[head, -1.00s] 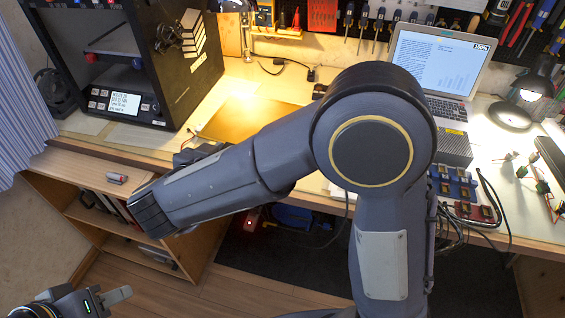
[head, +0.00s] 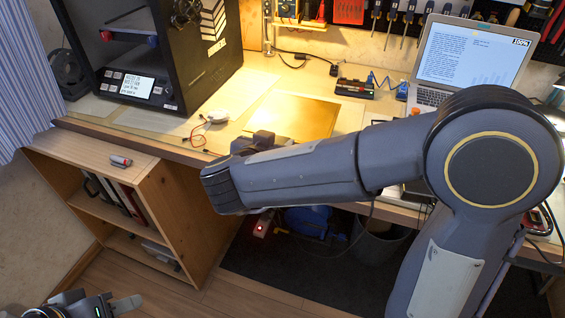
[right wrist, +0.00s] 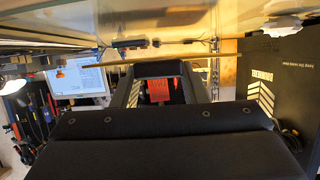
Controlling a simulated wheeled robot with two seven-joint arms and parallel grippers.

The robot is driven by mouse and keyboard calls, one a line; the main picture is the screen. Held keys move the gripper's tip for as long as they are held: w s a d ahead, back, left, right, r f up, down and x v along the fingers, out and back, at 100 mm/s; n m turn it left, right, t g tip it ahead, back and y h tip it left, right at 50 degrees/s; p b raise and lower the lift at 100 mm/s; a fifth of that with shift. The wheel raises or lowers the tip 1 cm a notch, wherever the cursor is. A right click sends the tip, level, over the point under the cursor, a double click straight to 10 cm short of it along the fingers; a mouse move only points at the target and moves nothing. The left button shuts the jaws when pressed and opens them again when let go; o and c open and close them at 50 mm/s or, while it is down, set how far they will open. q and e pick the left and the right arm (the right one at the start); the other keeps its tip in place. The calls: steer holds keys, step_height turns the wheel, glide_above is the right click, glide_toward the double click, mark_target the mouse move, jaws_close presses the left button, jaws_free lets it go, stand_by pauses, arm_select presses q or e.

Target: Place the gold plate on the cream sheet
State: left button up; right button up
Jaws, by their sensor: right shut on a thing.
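The gold plate (head: 296,116) is a thin flat panel over the front of the workbench, right of the printer. My right gripper (head: 266,143) is at its front edge, partly hidden by my right forearm, and shut on it. In the right wrist view the plate (right wrist: 205,50) shows as a thin edge line across the gripper's (right wrist: 157,70) far end. A cream sheet (head: 236,94) lies on the bench between printer and plate. I cannot tell whether the plate touches the bench. My left gripper (head: 125,304) is low at the bottom left, away from the bench; its opening is unclear.
The black 3D printer (head: 150,60) stands at the left. A small white device (head: 216,117) with wires lies near the front edge. A black device (head: 355,88) and a laptop (head: 470,55) are behind and right of the plate. A wooden shelf unit (head: 90,152) stands below.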

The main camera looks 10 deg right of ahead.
steer(key=shift+w+d+f, duration=0.2)
steer(key=shift+d+f, duration=0.05)
steer(key=shift+f, duration=0.15)
steer(key=f+b, duration=0.1)
steer(key=f, duration=0.2)
steer(key=d+f+b, duration=0.1)
steer(key=shift+w+d+f+b, duration=0.1)
steer(key=shift+w+f+b, duration=0.2)
steer(key=shift+w, duration=0.05)
steer(key=o, duration=1.1)
steer(key=shift+f, duration=0.1)
steer(key=shift+c, duration=0.2)
